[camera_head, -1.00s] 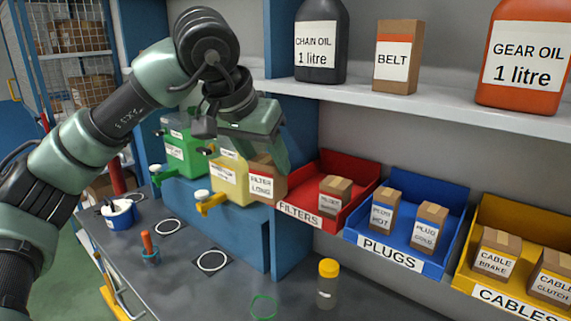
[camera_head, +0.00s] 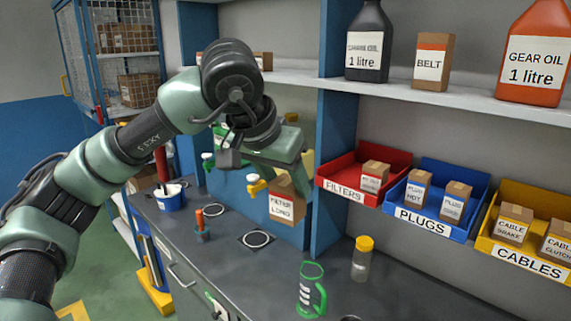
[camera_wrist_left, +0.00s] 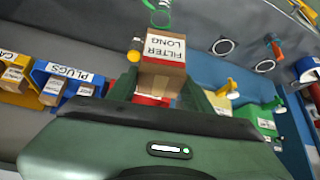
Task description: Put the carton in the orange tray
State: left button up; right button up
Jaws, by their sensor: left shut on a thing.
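A brown carton labelled FILTER LONG (camera_head: 284,204) is held by my left gripper (camera_head: 290,176), in front of the blue shelf front and left of the red FILTERS tray. In the left wrist view the carton (camera_wrist_left: 163,66) sits between the two fingers of the gripper (camera_wrist_left: 165,88). I see no plainly orange tray. The trays in view are the red FILTERS tray (camera_head: 330,196), the blue PLUGS tray (camera_head: 446,233) and the yellow CABLES tray (camera_head: 488,247), each with smaller cartons in it. My right gripper is not in view.
A clear jar with a yellow lid (camera_head: 361,261) and a green-handled jug (camera_head: 312,290) stand on the dark bench (camera_head: 240,275). A blue-and-white tub (camera_head: 168,199) and an orange-handled tool (camera_head: 202,222) stand further left. A shelf (camera_head: 400,92) with bottles overhangs the trays.

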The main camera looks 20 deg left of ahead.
pick_arm(q)
jog(key=s+d+f, duration=0.1)
jog(key=s+f, duration=0.3)
jog(key=f, duration=0.8)
jog(key=s+d+f+n, duration=0.1)
jog(key=s+f, duration=0.2)
jog(key=f, duration=0.9)
jog(key=s+d+f, duration=0.1)
jog(key=s+f, duration=0.3)
jog(key=f, duration=0.9)
jog(key=shift+s+d+y, duration=0.3)
jog(key=shift+d+y, duration=0.05)
jog(key=shift+y, duration=0.05)
